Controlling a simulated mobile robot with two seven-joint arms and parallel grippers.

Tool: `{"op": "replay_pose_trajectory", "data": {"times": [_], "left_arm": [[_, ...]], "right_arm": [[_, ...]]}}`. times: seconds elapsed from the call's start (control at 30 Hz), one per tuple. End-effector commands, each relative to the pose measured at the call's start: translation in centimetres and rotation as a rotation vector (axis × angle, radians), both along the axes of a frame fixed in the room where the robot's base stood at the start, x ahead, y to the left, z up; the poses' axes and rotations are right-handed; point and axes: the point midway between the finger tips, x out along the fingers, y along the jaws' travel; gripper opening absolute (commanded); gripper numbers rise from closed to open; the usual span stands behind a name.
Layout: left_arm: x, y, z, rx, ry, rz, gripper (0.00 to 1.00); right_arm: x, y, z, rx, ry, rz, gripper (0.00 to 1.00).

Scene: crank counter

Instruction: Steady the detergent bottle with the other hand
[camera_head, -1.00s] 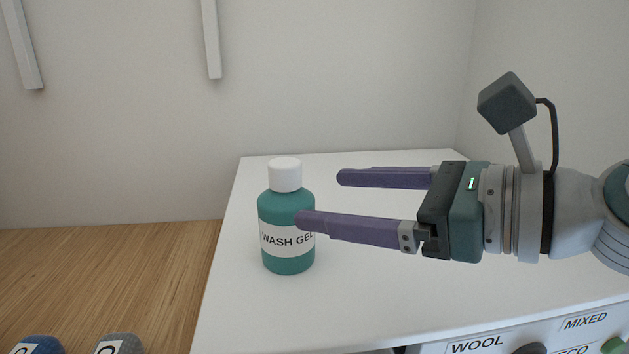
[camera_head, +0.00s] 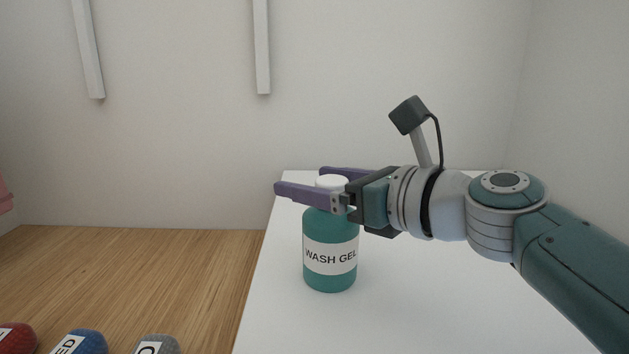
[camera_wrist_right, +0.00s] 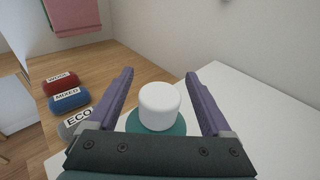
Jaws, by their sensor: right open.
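The detergent bottle (camera_head: 330,262), teal with a white cap and a "WASH GEL" label, stands upright on the white top of the appliance. In the right wrist view its white cap (camera_wrist_right: 159,101) sits between the two purple fingers, with a visible gap on each side. My right gripper (camera_head: 300,179) is open at cap height, its fingers reaching left past the cap, one on the near side and one on the far side. The near finger hides part of the cap and the bottle's shoulder. My left gripper is out of view.
The white top (camera_head: 420,310) is otherwise clear. A wooden counter (camera_head: 140,270) lies to its left, with red (camera_head: 18,338), blue (camera_head: 85,342) and grey (camera_head: 157,345) labelled rolls at its front. A pink cloth (camera_wrist_right: 72,14) hangs at the left. The wall stands behind.

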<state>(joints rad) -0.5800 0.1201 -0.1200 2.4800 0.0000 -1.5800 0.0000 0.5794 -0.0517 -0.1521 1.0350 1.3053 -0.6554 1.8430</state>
Motion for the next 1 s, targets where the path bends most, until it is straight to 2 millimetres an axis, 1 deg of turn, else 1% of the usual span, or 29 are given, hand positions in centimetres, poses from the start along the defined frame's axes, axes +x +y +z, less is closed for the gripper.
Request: {"op": "replay_pose_trajectory", "data": {"times": [0.37,0.4,1.0], "left_arm": [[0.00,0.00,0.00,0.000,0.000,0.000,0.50],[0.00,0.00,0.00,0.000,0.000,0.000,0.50],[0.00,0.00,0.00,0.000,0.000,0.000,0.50]], "right_arm": [[0.33,0.34,-0.08,-0.002,0.000,-0.001,0.84],[0.33,0.34,-0.09,-0.001,0.000,0.000,0.82],[0.30,0.32,-0.11,-0.001,0.000,0.000,0.15]]}}
